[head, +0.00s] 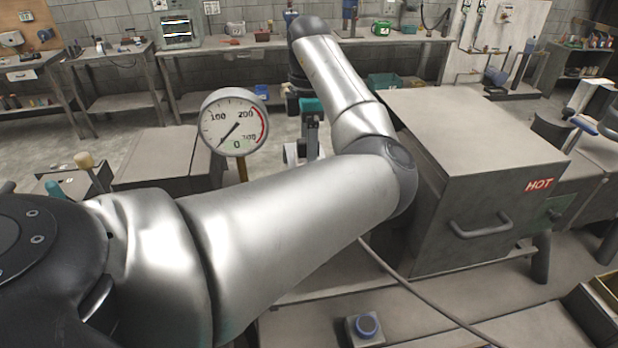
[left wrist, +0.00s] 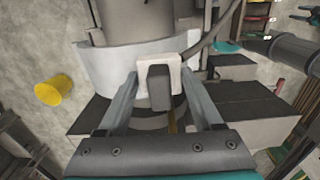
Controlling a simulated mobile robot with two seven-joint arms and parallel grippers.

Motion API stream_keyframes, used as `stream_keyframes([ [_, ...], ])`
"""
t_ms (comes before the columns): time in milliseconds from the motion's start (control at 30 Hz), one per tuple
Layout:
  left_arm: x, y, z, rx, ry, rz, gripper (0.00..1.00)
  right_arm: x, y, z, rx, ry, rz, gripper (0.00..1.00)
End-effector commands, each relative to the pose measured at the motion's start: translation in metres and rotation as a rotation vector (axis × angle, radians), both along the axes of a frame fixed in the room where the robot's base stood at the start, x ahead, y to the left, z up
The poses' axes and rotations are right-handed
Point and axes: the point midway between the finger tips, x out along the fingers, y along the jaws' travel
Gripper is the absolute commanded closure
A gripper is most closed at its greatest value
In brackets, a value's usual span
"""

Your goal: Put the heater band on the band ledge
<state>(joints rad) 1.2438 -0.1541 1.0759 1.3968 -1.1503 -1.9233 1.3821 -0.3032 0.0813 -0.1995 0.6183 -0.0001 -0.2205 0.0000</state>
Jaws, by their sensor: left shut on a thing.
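The heater band (left wrist: 105,75) is a pale grey curved strip with a white block and dark tab at its middle, in the left wrist view. My left gripper (left wrist: 158,85) is shut on that block, one finger on each side. A grey cylinder (left wrist: 135,28) is just beyond the band; I cannot tell whether the band touches it. I cannot make out the band ledge. My right gripper is not in view.
A dial gauge (head: 233,122) stands left of my gripper. A large grey box marked HOT (head: 485,150) is close on the right. A cable (head: 420,295) crosses the front bench by a blue button (head: 367,324). A yellow cylinder (left wrist: 53,90) lies left in the wrist view.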

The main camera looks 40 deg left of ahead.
Motion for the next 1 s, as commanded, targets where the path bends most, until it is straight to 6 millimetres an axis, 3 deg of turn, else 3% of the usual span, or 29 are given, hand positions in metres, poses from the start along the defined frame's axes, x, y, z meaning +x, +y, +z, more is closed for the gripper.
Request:
stream_keyframes([
  [100, 0.0, 0.0, -0.019, 0.002, -0.002, 0.001, 1.0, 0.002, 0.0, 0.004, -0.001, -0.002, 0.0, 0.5],
  [367, 0.001, 0.0, -0.04, 0.002, -0.003, 0.0, 1.0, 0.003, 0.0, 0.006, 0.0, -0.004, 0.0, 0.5],
  [600, 0.001, 0.0, -0.071, 0.003, -0.002, 0.0, 1.0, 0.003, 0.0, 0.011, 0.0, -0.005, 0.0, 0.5],
  [1000, 0.001, 0.0, -0.078, 0.003, -0.005, 0.001, 1.0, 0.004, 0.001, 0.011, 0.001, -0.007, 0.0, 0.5],
])
